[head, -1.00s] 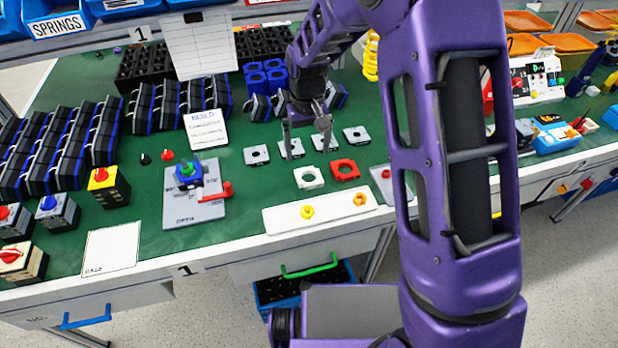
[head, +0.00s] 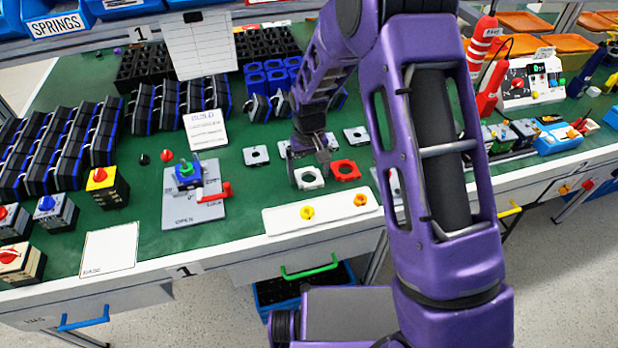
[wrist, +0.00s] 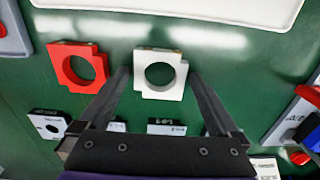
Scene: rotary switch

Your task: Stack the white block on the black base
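The white block (head: 309,181), a flat square piece with a round hole, lies on the green bench top. In the wrist view the white block (wrist: 145,90) lies between the two fingers. My gripper (head: 309,173) is open, with one finger on each side of the block. Several black bases with blue edges (head: 142,108) stand in rows at the left and back. I cannot tell which one is the black base meant.
A red block (head: 345,163) lies just right of the white one, with several grey plates behind. A grey fixture (head: 180,212) with a red lever stands left. A white square (head: 108,250) at the front left is bare.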

